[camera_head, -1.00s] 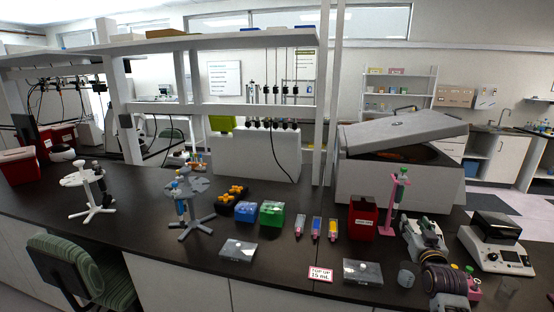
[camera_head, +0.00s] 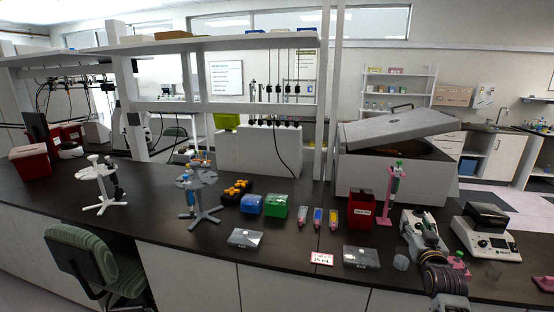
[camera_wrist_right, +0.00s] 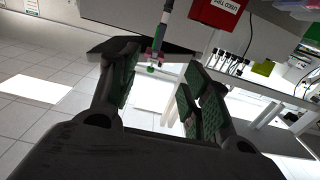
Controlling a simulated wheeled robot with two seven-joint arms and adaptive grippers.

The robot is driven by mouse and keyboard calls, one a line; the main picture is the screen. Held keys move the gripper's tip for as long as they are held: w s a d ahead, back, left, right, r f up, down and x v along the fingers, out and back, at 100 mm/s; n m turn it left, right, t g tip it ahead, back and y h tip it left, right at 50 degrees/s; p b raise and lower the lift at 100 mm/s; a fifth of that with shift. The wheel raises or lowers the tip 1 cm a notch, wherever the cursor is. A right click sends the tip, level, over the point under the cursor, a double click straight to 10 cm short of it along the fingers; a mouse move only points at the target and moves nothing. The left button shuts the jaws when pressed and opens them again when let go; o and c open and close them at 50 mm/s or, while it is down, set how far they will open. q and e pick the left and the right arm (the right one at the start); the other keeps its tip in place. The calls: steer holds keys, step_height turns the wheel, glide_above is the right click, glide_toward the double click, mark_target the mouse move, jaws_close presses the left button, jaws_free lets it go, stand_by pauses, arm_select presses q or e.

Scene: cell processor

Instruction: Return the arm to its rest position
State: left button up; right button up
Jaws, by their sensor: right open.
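My right arm comes in from the lower right in the head view. Its gripper (camera_head: 417,222) is over the bench's right part, between the pink pipette stand (camera_head: 384,212) and the white instrument with a dark lid (camera_head: 486,236). In the right wrist view the two green-padded fingers (camera_wrist_right: 160,88) are spread apart with nothing between them. A pipette (camera_wrist_right: 160,35) shows beyond the fingertips, apart from them. My left gripper is not in view.
The dark bench (camera_head: 150,205) holds a red bin (camera_head: 361,208), a small clear cup (camera_head: 401,262), clear boxes (camera_head: 361,257) and pipette carousels (camera_head: 197,185). A large open-lidded machine (camera_head: 400,165) stands behind. A green stool (camera_head: 85,255) is at front left.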

steer(key=s+a+f+n+g+y, duration=0.3)
steer(key=s+a+f+g, duration=0.4)
steer(key=s+a+f, duration=0.8)
steer(key=s+a+f+n+g+y, duration=0.1)
steer(key=s+a+f+g, duration=0.15)
steer(key=s, duration=0.45)
steer(key=s+a+f+g, duration=0.2)
steer(key=s+f, duration=0.1)
steer(key=s, duration=0.3)
steer(key=s+a+f+n+g+y, duration=0.1)
steer(key=s+a+f+g, duration=0.15)
steer(key=s, duration=0.45)
steer(key=s+f+g, duration=0.1)
steer(key=s+f, duration=0.2)
steer(key=f, duration=3.1)
steer(key=s+d+f, duration=0.2)
steer(key=s+f, duration=0.7)
steer(key=s, duration=0.2)
steer(key=s+d+f+g, duration=0.1)
steer(key=s+d+f, duration=0.1)
steer(key=s+f, duration=0.8)
steer(key=shift+s+h, duration=0.3)
steer(key=shift+s, duration=0.2)
